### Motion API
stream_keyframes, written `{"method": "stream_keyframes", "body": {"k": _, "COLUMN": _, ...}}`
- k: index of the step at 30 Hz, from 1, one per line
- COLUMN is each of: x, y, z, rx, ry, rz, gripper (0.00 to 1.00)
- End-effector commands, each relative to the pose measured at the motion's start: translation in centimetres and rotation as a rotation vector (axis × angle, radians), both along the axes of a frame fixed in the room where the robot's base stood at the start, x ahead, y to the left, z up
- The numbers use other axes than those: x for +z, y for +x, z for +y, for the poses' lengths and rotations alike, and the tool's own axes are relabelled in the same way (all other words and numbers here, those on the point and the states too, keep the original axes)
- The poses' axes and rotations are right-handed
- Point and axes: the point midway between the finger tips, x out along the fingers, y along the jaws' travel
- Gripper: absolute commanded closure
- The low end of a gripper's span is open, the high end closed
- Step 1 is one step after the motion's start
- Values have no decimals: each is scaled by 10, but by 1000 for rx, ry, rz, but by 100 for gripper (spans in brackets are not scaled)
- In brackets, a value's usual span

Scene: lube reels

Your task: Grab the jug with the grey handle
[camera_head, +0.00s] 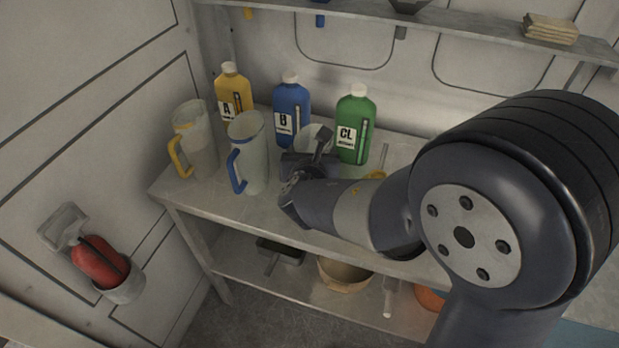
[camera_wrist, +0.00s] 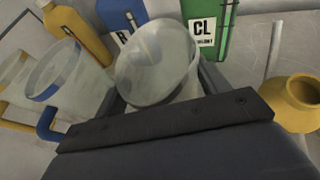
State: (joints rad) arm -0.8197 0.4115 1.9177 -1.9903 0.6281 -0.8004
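A clear jug (camera_head: 313,131) stands on the workbench in front of the blue and green bottles. It is partly hidden by my gripper (camera_head: 300,172). In the wrist view the same jug (camera_wrist: 157,62) shows its open rim, and a dark finger shows on each side. The fingers are apart, and I cannot see a firm hold. Its handle is hidden, so I cannot tell the handle colour. A jug with a blue handle (camera_head: 248,155) and a jug with a yellow handle (camera_head: 196,142) stand to the left.
A yellow bottle A (camera_head: 233,93), blue bottle B (camera_head: 291,108) and green bottle CL (camera_head: 356,125) stand behind. A small yellow vessel (camera_wrist: 299,101) is on the right. A shelf (camera_head: 440,27) runs above. The blue-handled jug is close on the left.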

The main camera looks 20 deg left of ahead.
Motion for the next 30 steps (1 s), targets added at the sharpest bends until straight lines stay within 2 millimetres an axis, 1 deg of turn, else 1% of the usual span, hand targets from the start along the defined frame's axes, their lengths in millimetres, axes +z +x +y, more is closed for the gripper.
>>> {"method": "stream_keyframes", "body": {"k": 1, "x": 0, "y": 0, "z": 0, "rx": 0, "ry": 0, "rz": 0, "gripper": 34}}
{"method": "stream_keyframes", "body": {"k": 2, "x": 0, "y": 0, "z": 0, "rx": 0, "ry": 0, "rz": 0, "gripper": 37}}
{"method": "stream_keyframes", "body": {"k": 17, "x": 0, "y": 0, "z": 0, "rx": 0, "ry": 0, "rz": 0, "gripper": 78}}
{"method": "stream_keyframes", "body": {"k": 25, "x": 4, "y": 0, "z": 0, "rx": 0, "ry": 1, "rz": -2, "gripper": 78}}
{"method": "stream_keyframes", "body": {"k": 28, "x": 16, "y": 0, "z": 0, "rx": -2, "ry": 4, "rz": -3, "gripper": 78}}
{"method": "stream_keyframes", "body": {"k": 30, "x": 28, "y": 0, "z": 0, "rx": -2, "ry": 5, "rz": -5, "gripper": 78}}
